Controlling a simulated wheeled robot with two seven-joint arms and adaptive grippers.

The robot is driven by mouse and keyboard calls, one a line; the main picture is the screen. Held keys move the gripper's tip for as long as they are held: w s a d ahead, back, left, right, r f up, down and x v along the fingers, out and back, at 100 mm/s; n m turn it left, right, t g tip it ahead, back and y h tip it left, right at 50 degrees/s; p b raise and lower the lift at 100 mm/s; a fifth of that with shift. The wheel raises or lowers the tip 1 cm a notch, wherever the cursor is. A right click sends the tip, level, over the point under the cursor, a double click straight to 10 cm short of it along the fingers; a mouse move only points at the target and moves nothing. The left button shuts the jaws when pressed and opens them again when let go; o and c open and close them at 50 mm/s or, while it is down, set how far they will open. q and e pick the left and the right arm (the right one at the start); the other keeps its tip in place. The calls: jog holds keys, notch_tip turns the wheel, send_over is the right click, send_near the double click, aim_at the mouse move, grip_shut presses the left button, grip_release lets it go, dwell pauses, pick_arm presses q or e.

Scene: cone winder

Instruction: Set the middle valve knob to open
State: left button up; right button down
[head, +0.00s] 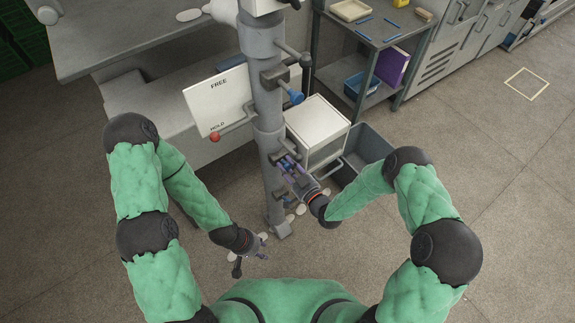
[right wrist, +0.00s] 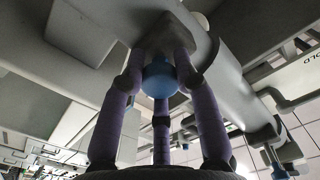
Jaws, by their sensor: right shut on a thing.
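A grey vertical column (head: 268,120) carries valve fittings. Another blue knob (head: 296,97) sticks out higher on the column. I cannot tell the held knob's set position. My left gripper (head: 250,262) is low, left of the column's foot, empty with fingers spread.
A white board (head: 220,98) marked FREE and HOLD has a red-ended lever (head: 215,136) near HOLD. A white box (head: 316,128) and a grey bin (head: 368,150) stand right of the column. A shelf table (head: 375,22) is behind. White discs lie around the column's foot.

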jog(key=shift+w+d+r, duration=0.1)
jog(key=shift+w+r, duration=0.05)
jog(key=shift+r, duration=0.1)
jog(key=v, duration=0.4)
jog(key=shift+r, duration=0.1)
jog(key=c, duration=1.1)
grip_release()
jog(key=shift+o, duration=1)
jog(key=shift+d, duration=0.1)
jog(key=shift+s, duration=0.25)
jog(key=v, duration=1.2)
